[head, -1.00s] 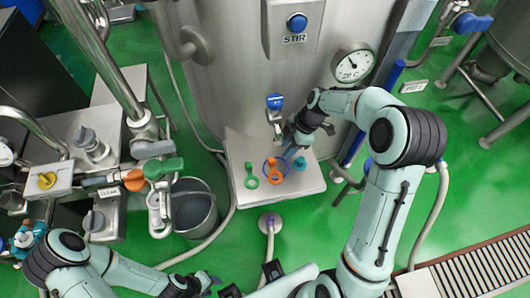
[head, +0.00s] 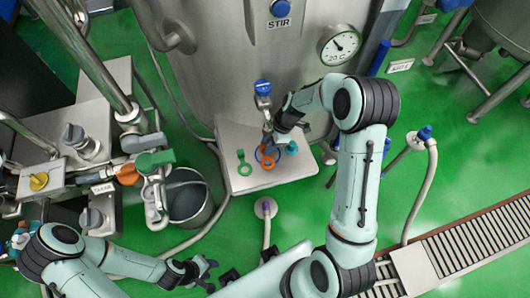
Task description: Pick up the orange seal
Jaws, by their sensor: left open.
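The orange seal (head: 267,163) lies on the steel shelf (head: 240,186) at the foot of the tank. It has a ring and a tab, and a blue ring shows around or beside it. A green seal (head: 244,169) lies to its left and a teal piece (head: 291,148) to its right. My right gripper (head: 268,143) points down at the orange seal from just above or behind it. Its fingertips are small and partly hidden, so I cannot tell whether they touch it. My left gripper (head: 208,275) is open and empty, low in the view, away from the shelf.
A blue-handled tap (head: 262,88) sticks out of the tank above the shelf, close to my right gripper. Pipes and valves fill the left side. A hose (head: 267,228) rises from the floor in front.

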